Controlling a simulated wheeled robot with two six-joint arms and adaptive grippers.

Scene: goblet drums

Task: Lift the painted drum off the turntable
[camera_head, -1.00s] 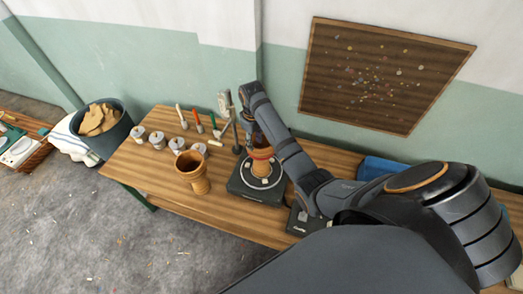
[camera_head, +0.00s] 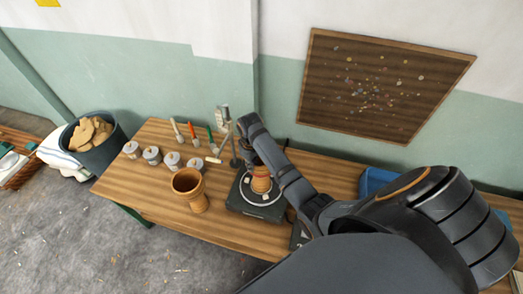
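The painted drum (camera_head: 261,184), tan with reddish bands at its upper part, stands upright on the round plate of the turntable (camera_head: 243,207), a dark box with a pale ring. My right arm reaches in from the right. My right gripper (camera_head: 256,161) points down at the top of the drum, but the forearm and wrist hide much of it. I cannot tell whether its fingers are closed on the drum or only beside it. No gap shows between the drum and the plate. My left gripper is not in view.
A second goblet drum (camera_head: 188,188), plain tan, stands on the wooden table (camera_head: 150,198) left of the turntable. Several paint cans (camera_head: 152,155) and brushes (camera_head: 193,135) are behind it. A lamp-like stand (camera_head: 235,150) rises close behind the turntable. The table's front left is clear.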

